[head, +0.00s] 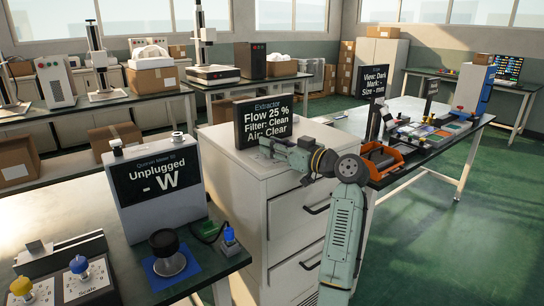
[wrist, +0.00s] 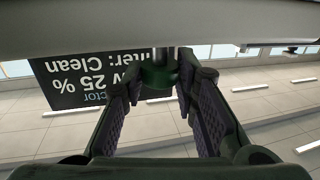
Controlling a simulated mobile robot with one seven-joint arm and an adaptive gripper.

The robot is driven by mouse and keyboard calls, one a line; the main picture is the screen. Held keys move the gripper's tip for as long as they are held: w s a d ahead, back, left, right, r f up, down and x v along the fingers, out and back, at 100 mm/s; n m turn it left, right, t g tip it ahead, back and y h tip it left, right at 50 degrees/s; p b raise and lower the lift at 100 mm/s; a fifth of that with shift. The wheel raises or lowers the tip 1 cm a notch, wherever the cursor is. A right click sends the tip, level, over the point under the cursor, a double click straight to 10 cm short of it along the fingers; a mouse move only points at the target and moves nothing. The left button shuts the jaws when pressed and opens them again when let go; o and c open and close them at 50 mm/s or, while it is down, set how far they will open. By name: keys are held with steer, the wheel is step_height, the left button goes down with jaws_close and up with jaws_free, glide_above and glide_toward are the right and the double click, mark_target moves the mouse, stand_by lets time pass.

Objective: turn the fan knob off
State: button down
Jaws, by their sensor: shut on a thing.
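The extractor display (head: 264,121) reads "Flow 25 %, Filter: Clean, Air: Clear" and stands on the white cabinet (head: 241,158). It shows upside down at the left of the wrist view (wrist: 80,75). My gripper (head: 266,145) is low in front of the display, over the cabinet top. In the wrist view its two fingers (wrist: 158,82) close in on a small dark green piece (wrist: 157,76) on a short metal shaft, which looks like the fan knob. The gripper is shut on it. In the head view the gripper and arm hide the knob.
A bench at the left holds a meter reading "Unplugged - W" (head: 157,181), a black round knob-like thing on a blue pad (head: 169,254) and a scale (head: 86,277). Right of the cabinet, a table (head: 402,168) holds an orange tray (head: 381,173). Green floor at right is clear.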

steer(key=n+g+y, duration=0.2)
steer(key=g, duration=0.1)
steer(key=n+g+y, duration=0.1)
steer(key=g, duration=0.1)
steer(key=shift+w+d+r+n+p, duration=0.15)
steer(key=shift+w+n+p, duration=0.1)
steer(key=shift+n+p, duration=0.15)
steer(key=shift+n+g+y+p, duration=0.45)
steer(key=shift+n+g, duration=0.15)
steer(key=shift+g, duration=0.3)
steer(key=shift+w+n+g+p, duration=0.1)
steer(key=shift+n+g+p, duration=0.55)
steer(key=shift+g, duration=0.25)
steer(key=shift+f+g, duration=0.3)
steer(key=c, duration=1.3)
jaws_free()
steer(key=shift+r, duration=0.1)
steer(key=shift+m+t+b, duration=0.25)
steer(key=shift+t+b, duration=0.15)
steer(key=shift+t, duration=0.2)
steer(key=shift+t, duration=0.3)
